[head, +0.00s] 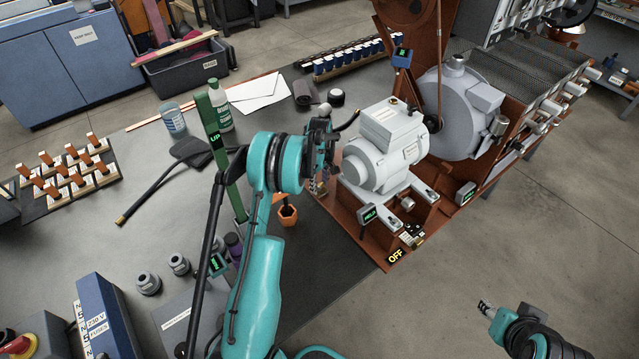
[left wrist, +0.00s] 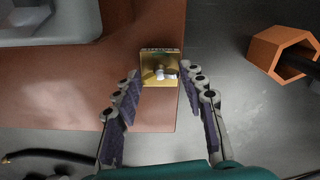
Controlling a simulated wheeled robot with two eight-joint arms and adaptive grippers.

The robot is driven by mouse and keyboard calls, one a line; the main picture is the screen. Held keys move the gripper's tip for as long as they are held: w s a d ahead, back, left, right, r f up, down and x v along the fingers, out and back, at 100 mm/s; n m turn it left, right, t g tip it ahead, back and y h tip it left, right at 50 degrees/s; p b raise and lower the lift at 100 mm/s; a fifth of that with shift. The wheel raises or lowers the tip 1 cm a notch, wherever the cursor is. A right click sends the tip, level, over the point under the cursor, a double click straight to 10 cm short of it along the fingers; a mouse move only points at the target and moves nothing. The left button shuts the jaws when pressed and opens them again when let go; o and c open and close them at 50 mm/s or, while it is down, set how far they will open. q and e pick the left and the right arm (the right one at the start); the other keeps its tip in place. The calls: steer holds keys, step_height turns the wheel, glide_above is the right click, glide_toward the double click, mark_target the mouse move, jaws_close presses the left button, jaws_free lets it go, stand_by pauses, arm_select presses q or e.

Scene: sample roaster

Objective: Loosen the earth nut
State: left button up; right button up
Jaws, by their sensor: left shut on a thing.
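The earth nut (left wrist: 166,73) is a small pale metal piece on a square brass plate (left wrist: 147,78), at the edge of the brown base plate (left wrist: 150,115) in the left wrist view. My left gripper (left wrist: 158,75) has its two fingers on either side of it, shut on the nut, with the tips close to the brass plate. In the head view my left gripper (head: 319,178) points down beside the grey motor (head: 376,158), and its own wrist largely hides the nut. My right gripper (head: 487,309) is at the bottom right, over the floor, away from the bench; its jaws are too small to read.
An orange hexagonal holder (head: 288,216) stands close to my left gripper. A green post (head: 222,140) marked UP rises left of my arm. A black cable (head: 150,192) lies on the grey bench. The floor at right is clear. An OFF sign (head: 395,257) sits at the base corner.

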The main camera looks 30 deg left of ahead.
mark_target(320, 185)
arm_select(q)
steer(key=n, duration=0.4)
steer(key=shift+n, duration=2.3)
steer(key=o, duration=1.2)
steer(key=shift+c, duration=0.2)
step_height(320, 185, up, 12)
